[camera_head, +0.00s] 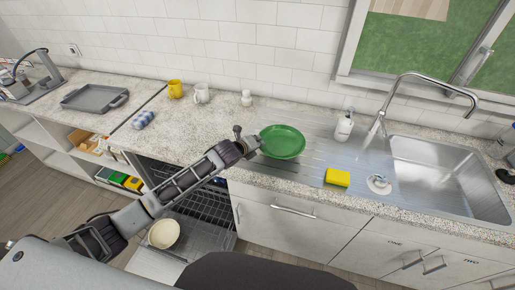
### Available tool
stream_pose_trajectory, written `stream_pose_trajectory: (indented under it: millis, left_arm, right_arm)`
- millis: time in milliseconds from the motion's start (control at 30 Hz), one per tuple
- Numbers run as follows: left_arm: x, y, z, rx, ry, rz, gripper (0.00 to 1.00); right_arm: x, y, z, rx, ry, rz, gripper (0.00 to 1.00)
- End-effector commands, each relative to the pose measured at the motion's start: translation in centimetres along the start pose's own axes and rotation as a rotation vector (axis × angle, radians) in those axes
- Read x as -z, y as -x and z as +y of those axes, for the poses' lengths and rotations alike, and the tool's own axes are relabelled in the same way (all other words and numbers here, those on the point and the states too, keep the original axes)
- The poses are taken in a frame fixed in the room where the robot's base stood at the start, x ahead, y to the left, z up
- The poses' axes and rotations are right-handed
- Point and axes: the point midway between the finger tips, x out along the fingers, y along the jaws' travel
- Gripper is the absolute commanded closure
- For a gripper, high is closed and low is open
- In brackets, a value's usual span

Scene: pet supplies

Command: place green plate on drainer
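The green plate (283,142) lies over the left part of the metal drainer (300,172), the ribbed board beside the sink. It looks nearly flat; I cannot tell if it rests on the drainer or is slightly above it. My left gripper (247,143) is at the plate's left rim, touching it or very close. Its fingers are small and dark here, so I cannot tell if they are shut on the rim. A dark piece at the right picture edge may be part of my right gripper (507,176); its fingers cannot be made out.
A yellow sponge (338,177) and a soap dispenser (343,128) stand on the drainer's right part. The sink (440,170) with its faucet (410,88) is farther right. Mugs (175,89) and a grey tray (94,98) are left. Below, the dishwasher (205,205) is open with a cream bowl (164,234).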

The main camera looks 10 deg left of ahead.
Motion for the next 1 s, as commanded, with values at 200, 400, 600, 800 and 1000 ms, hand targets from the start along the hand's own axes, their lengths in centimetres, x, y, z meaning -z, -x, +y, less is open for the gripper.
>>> stream_pose_trajectory:
  millis: [200, 400, 600, 800, 1000]
  left_arm:
    - [0.0, 0.0, 0.0, 0.002, 0.001, -0.001, 1.00]
    - [0.9, -0.8, 1.2, 0.000, 0.003, 0.001, 1.00]
    - [1.7, -1.7, 2.3, 0.003, 0.001, -0.001, 1.00]
    - [1.8, -1.8, 2.5, 0.003, 0.000, -0.001, 1.00]
    - [1.9, -1.9, 2.6, 0.003, 0.000, -0.001, 1.00]
  right_arm:
    - [0.0, 0.0, 0.0, 0.000, 0.000, 0.000, 0.60]
    - [0.0, 0.2, 0.0, 0.000, 0.000, 0.001, 0.60]
    - [0.1, 0.4, 0.0, 0.000, 0.000, 0.001, 0.60]
    - [0.0, 0.4, 0.0, 0.000, 0.000, 0.001, 0.60]
    - [0.0, 0.3, 0.0, 0.000, 0.000, 0.001, 0.60]
